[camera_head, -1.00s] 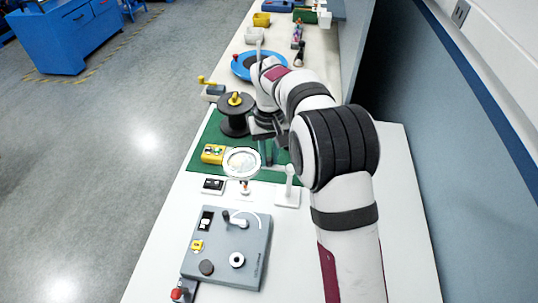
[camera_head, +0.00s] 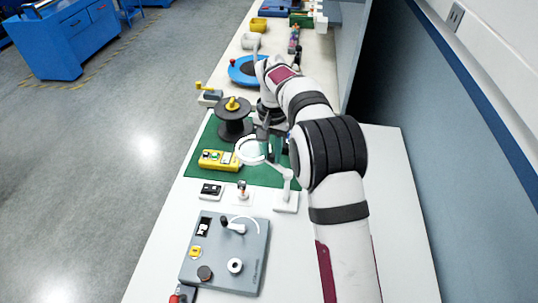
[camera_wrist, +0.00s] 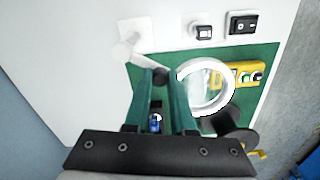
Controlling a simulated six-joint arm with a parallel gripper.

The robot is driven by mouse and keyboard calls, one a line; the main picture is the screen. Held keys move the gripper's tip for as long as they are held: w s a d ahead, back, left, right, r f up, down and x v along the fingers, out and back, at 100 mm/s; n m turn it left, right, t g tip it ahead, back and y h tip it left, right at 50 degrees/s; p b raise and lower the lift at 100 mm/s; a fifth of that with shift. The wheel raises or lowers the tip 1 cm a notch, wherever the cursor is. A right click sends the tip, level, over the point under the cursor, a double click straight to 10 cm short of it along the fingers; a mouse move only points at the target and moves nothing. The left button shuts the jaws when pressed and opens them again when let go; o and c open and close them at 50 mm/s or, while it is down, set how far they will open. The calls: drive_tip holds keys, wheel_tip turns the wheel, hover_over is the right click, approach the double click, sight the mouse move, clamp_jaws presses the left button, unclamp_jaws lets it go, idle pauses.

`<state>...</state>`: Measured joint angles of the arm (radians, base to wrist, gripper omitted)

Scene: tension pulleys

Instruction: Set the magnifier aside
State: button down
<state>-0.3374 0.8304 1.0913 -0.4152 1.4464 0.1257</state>
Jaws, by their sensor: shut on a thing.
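The magnifier has a round white-rimmed lens (camera_head: 252,151) on a jointed white arm, which rises from a flat white base (camera_head: 286,203) on the table. In the wrist view its lens (camera_wrist: 206,88) is right of my fingers and its base (camera_wrist: 130,40) is up and left. My gripper (camera_wrist: 161,78) is shut on the magnifier by its arm, near a dark joint; the exact contact is partly hidden. The lens hangs over the green mat (camera_head: 262,176), and its left edge overlaps the end of a yellow meter (camera_head: 214,159).
A small post on a white plate (camera_head: 243,194) and a black switch (camera_head: 210,190) stand in front of the mat. A grey panel with knobs (camera_head: 226,252) lies nearer. A black spool (camera_head: 234,118) stands behind the lens. Bare white table lies right of the panel.

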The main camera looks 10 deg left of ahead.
drive_tip(key=shift+w+d+m, duration=0.4)
drive_tip(key=shift+d+m, duration=0.35)
drive_tip(key=shift+m, duration=1.1)
drive_tip(key=shift+w+d+m, duration=0.45)
drive_tip(key=shift+d+m, duration=0.35)
drive_tip(key=shift+m, duration=1)
drive_tip(key=shift+w+d+m, duration=0.4)
drive_tip(key=shift+d+m, duration=0.35)
drive_tip(key=shift+m, duration=1.1)
drive_tip(key=shift+d, duration=0.1)
drive_tip(key=c, duration=0.8)
unclamp_jaws()
drive_tip(key=shift+o, duration=0.2)
drive_tip(key=shift+r, duration=0.1)
wheel_tip(320, 180, up, 12)
drive_tip(key=shift+s, duration=0.1)
